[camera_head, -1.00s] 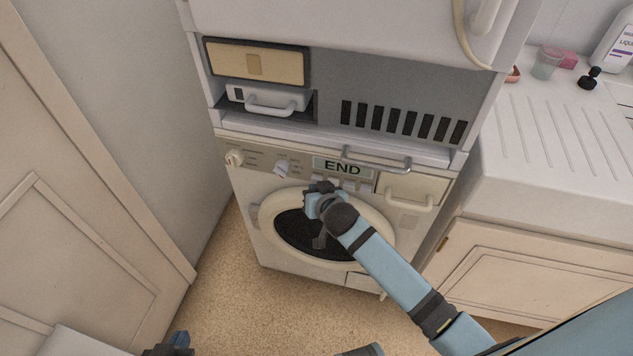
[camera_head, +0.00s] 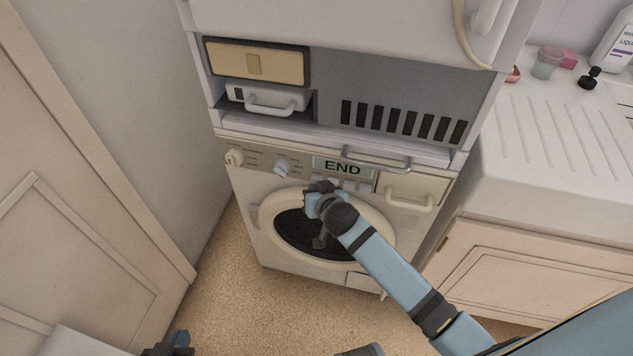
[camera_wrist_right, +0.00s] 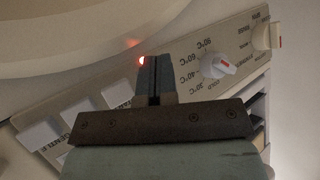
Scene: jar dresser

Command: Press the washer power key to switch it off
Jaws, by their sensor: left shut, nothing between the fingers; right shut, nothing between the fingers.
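The washer (camera_head: 250,205) stands under the upper unit, its display (camera_head: 343,168) reading END. My right gripper (camera_head: 320,187) is shut and empty at the control panel, just below and left of the display. In the right wrist view its closed fingers (camera_wrist_right: 152,72) lie over the panel, beside a row of white keys (camera_wrist_right: 78,113). A red light (camera_wrist_right: 143,61) glows right by the fingertips. The fingers hide the panel part under them, so I cannot tell whether they touch a key or which key is power. My left gripper (camera_head: 168,348) is shut at the bottom edge, far from the washer.
A white dial (camera_wrist_right: 218,66) with temperature marks and a second knob (camera_wrist_right: 265,36) sit on the panel. A bar handle (camera_head: 376,160) runs above the panel, and a drawer handle (camera_head: 409,204) is to its right. The round door (camera_head: 388,226) is below. Floor at left is clear.

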